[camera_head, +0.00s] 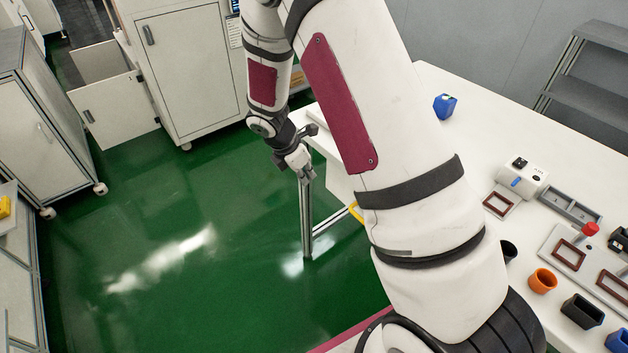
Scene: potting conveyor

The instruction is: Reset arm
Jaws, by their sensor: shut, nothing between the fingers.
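My gripper (299,160) shows in the head view at the end of my folded arm, left of the white table (420,110). It hangs over the green floor near the table's metal leg and holds nothing. Its fingers are small and dark in the picture and are shut. My large white upper arm with a dark red panel crosses the middle of the view and hides part of the table.
On the table stand a blue container (445,105), a white device (521,178), an orange cup (542,281) and a black cup (582,311). White cabinets (192,72) stand at the back left. The green floor (150,230) at left is clear.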

